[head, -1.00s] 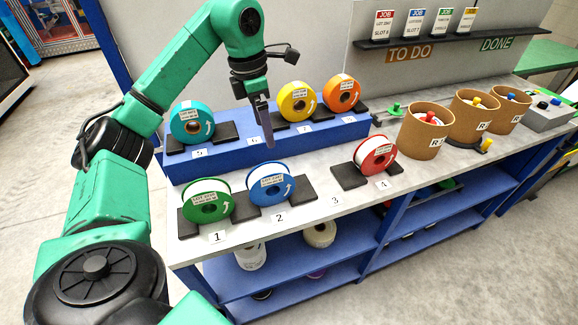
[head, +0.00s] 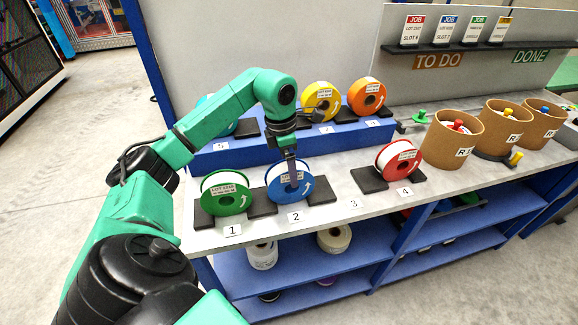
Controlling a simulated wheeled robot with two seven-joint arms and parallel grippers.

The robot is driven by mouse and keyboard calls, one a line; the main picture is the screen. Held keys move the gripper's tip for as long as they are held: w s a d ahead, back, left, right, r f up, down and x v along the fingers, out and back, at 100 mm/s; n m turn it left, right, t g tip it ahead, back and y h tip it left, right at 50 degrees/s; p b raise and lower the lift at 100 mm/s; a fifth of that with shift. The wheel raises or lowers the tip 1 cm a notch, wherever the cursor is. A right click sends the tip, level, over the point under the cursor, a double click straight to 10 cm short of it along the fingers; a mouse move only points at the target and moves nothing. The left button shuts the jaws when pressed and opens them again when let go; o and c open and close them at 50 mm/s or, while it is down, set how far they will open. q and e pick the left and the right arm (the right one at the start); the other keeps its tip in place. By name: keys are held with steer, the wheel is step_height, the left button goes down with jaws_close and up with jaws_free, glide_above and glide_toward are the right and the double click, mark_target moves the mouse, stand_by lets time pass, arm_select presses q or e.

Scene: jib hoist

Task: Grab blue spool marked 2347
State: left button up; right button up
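The blue spool (head: 290,187) stands upright on its dark cradle above the number 2 tag, in the front row of the bench. Its lot label is partly covered by my gripper and too small to read. My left gripper (head: 291,178) points down at the spool's upper face, in front of or touching its label area. I cannot tell whether the fingers are apart or closed. My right gripper is out of view.
A green spool (head: 227,194) stands left at 1 and a red spool (head: 399,159) right at 4; slot 3 is empty. Yellow (head: 320,101) and orange (head: 367,96) spools and a mostly hidden teal spool (head: 205,106) sit on the raised blue shelf. Cardboard bins (head: 451,137) stand right.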

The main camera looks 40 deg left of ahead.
arm_select(q)
steer(key=shift+w, duration=0.1)
jaws_close()
